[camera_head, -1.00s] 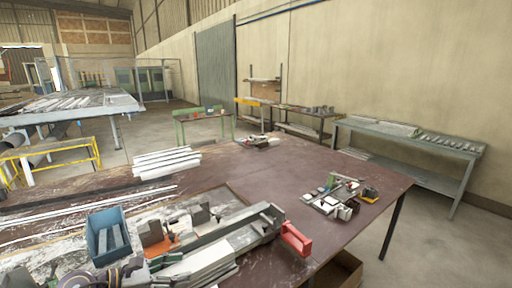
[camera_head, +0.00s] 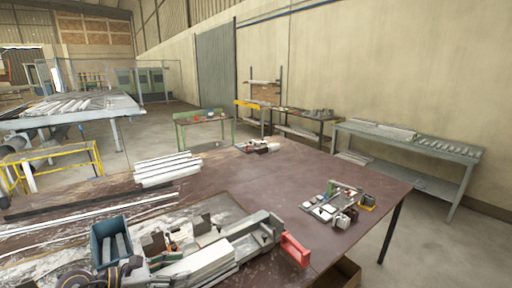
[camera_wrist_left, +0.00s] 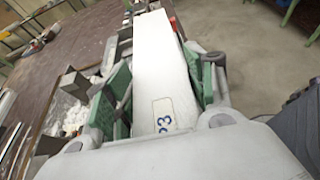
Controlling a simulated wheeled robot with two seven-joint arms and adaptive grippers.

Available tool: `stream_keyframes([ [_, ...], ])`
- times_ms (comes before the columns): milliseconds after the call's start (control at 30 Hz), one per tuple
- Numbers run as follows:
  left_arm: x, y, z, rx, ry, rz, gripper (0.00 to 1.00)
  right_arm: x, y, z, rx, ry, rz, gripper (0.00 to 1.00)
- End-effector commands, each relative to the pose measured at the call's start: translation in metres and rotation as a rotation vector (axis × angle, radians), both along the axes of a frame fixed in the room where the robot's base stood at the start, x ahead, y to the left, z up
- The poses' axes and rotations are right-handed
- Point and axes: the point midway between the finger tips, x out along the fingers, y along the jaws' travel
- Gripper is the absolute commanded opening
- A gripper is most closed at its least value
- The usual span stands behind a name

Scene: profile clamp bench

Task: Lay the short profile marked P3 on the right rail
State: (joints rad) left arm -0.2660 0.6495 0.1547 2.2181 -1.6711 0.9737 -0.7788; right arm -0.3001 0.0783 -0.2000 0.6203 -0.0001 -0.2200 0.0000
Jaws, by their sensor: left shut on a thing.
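A white short profile marked P3 (camera_wrist_left: 158,60) fills the middle of the left wrist view, its blue label facing the camera. My left gripper (camera_wrist_left: 165,92) is shut on it, with a green pad on each side. In the head view my left gripper (camera_head: 158,264) is low at the left, over the near part of the bench fixture. Pale lengths (camera_head: 205,262) lie beside it there; I cannot tell which is P3. A grey rail-like clamp part (camera_head: 245,228) runs toward the red handle (camera_head: 294,250). I cannot make out the right rail for certain. My right gripper is not in view.
A blue bin (camera_head: 97,246) with grey pieces stands at the left of the fixture. A stack of white profiles (camera_head: 168,168) lies behind it. Small parts (camera_head: 338,204) sit at the right of the brown tabletop (camera_head: 285,180), which is otherwise largely clear in the middle.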

Motion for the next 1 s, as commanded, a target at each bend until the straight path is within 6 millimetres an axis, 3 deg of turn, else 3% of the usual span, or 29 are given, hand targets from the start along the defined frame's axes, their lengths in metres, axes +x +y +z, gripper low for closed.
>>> stream_keyframes([
  [433,0.000,0.000,-0.005,-0.002,-0.001,0.000,0.20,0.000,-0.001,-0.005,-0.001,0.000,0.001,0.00],
  [1000,0.000,0.000,-0.044,-0.001,-0.001,0.001,0.20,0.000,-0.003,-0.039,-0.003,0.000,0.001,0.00],
])
